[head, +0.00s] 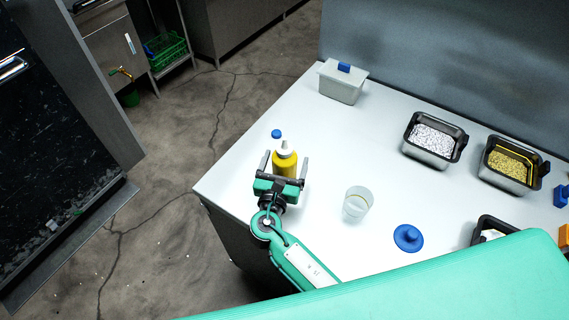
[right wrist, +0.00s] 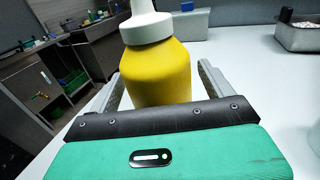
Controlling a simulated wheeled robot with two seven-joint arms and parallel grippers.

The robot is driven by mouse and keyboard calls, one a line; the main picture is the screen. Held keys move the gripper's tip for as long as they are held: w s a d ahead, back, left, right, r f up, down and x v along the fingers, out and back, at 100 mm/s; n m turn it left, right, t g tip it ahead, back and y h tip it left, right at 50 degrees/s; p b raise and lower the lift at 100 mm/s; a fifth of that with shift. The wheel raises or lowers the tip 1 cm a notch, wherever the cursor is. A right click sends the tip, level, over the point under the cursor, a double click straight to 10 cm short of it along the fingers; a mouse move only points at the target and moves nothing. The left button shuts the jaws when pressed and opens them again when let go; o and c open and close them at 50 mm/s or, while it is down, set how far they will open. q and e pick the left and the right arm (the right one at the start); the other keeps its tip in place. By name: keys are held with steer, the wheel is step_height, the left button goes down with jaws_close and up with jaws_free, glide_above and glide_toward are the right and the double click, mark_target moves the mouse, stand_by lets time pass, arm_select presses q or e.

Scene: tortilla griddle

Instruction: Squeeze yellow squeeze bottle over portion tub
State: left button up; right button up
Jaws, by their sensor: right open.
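The yellow squeeze bottle (head: 285,163), with a white nozzle top, stands upright on the white table near its left edge. My right gripper (head: 284,166) is open, with one finger on each side of the bottle. In the right wrist view the bottle (right wrist: 158,75) stands between the open fingers (right wrist: 160,88), with a visible gap at least on the right; its base is hidden behind my gripper's body. A clear tub (head: 357,203), probably the portion tub, stands to the right of the bottle. My left gripper is not in view.
A blue round lid (head: 408,238) lies right of the tub. A small blue object (head: 276,133) is just behind the bottle. A grey lidded container (head: 342,83) stands at the back, and bins of white (head: 432,140) and yellow bits (head: 508,165) at the right. The table's middle is clear.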

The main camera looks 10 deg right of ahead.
steer(key=shift+x, duration=0.8)
steer(key=c, duration=1.2)
steer(key=shift+c, duration=0.5)
steer(key=shift+r, duration=0.1)
